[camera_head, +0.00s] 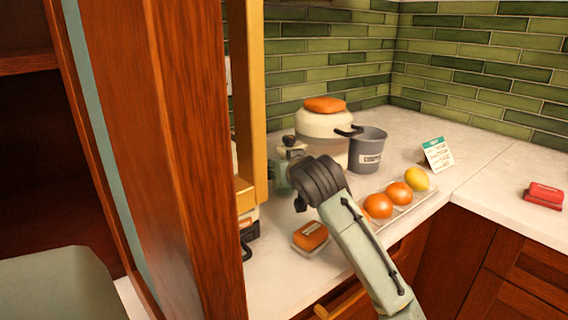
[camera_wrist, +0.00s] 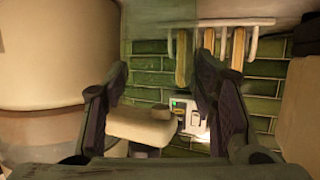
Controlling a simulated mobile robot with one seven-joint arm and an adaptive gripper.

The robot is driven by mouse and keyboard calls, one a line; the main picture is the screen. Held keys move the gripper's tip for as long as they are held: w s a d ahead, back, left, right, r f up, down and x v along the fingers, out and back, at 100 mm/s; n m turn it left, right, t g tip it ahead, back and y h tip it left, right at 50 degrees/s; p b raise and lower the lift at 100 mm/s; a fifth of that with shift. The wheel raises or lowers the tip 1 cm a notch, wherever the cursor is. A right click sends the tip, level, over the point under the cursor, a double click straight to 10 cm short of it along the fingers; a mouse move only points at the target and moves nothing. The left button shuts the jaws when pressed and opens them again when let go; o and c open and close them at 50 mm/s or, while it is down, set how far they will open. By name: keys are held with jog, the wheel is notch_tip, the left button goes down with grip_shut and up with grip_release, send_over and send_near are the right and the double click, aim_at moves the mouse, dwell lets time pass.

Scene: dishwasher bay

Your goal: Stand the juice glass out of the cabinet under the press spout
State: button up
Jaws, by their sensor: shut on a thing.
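The press (camera_head: 325,124), cream with an orange top, stands on the counter towards the back wall. In the wrist view a large cream rounded body (camera_wrist: 55,55), seemingly the press, fills the left side. My gripper (camera_head: 288,172) is at the front left of the press, with its fingers mostly hidden by my wrist. In the wrist view my gripper (camera_wrist: 162,75) has its two dark fingers apart, held around the juice glass. The glass is too clear to make out, so its tilt and footing cannot be told. The spout is not clearly visible.
A grey compost pot (camera_head: 368,150) stands right of the press. A tray (camera_head: 412,207) with oranges and a lemon lies in front, beside an orange box (camera_head: 311,236). The tall wooden cabinet (camera_head: 190,160) blocks the left. Counter (camera_head: 490,165) is clear at right, before a red item (camera_head: 543,195).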

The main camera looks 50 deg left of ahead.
jog(key=shift+f, duration=0.1)
jog(key=shift+f, duration=0.1)
jog(key=o, duration=1.1)
jog(key=shift+r, duration=0.25)
jog(key=shift+s+d, duration=0.2)
jog(key=shift+d, duration=0.1)
jog(key=b+v, duration=0.2)
jog(key=v, duration=0.9)
jog(key=shift+d+r, duration=0.1)
jog(key=shift+d, duration=0.05)
